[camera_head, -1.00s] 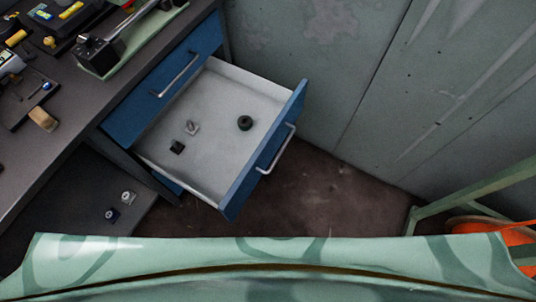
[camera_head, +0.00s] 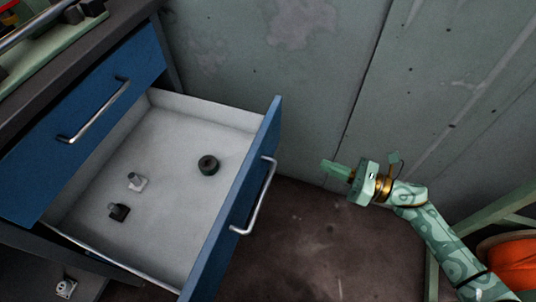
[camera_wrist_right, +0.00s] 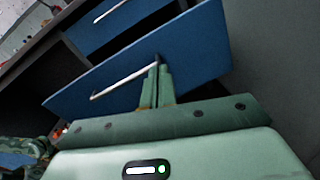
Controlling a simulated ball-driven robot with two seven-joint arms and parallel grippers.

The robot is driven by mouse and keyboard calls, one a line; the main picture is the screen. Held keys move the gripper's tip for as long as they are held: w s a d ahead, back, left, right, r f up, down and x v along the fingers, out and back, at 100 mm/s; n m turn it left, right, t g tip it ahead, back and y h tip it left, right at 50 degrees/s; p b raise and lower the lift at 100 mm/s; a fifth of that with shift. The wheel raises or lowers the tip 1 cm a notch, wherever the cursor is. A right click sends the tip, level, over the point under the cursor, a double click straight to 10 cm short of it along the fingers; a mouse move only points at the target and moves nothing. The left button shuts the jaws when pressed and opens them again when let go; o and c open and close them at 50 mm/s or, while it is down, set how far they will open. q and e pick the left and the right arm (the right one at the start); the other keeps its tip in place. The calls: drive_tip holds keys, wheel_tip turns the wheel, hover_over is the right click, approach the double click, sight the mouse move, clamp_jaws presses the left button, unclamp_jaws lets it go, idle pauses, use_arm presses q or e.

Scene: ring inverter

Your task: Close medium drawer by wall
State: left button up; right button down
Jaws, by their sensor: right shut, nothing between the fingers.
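The open drawer (camera_head: 150,185) has a blue front and a pale grey inside, and stands pulled out from the blue cabinet beside the wall. Its silver handle (camera_head: 257,195) is on the outer face. A black round part and two small parts lie inside. My right gripper (camera_head: 335,168) is shut and empty, right of the drawer front and apart from it, close to the wall. In the right wrist view the shut fingers (camera_wrist_right: 157,88) point at the blue drawer front (camera_wrist_right: 195,50) and overlap its handle (camera_wrist_right: 115,84); I cannot tell if they touch. My left gripper is out of view.
A shut blue drawer (camera_head: 85,115) with a handle sits above the open one, under the dark worktop (camera_head: 90,50). The grey-green wall (camera_head: 300,90) is behind. An orange reel (camera_head: 510,262) in a green frame stands at right. Brown floor (camera_head: 300,240) is clear.

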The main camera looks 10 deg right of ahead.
sight(260, 146)
drive_tip(key=w+a+n+b, duration=0.1)
drive_tip(key=w+a, duration=0.1)
drive_tip(key=a, duration=0.2)
drive_tip(key=w+a+n+g+b, duration=0.1)
drive_tip(key=w+a+n, duration=0.1)
drive_tip(key=a, duration=0.2)
drive_tip(key=w+a+r+n+y, duration=0.1)
drive_tip(key=w+a, duration=0.1)
drive_tip(key=a, duration=0.2)
drive_tip(key=shift+w+a+r+g+b, duration=0.1)
drive_tip(key=shift+w+g+b, duration=0.1)
drive_tip(key=shift+g+b, duration=0.2)
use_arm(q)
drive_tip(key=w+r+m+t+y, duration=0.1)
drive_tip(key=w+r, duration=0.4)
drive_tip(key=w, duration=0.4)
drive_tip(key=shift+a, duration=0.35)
use_arm(e)
drive_tip(key=shift+w+a+r, duration=0.1)
drive_tip(key=shift+w+a, duration=0.15)
drive_tip(key=shift+a, duration=0.25)
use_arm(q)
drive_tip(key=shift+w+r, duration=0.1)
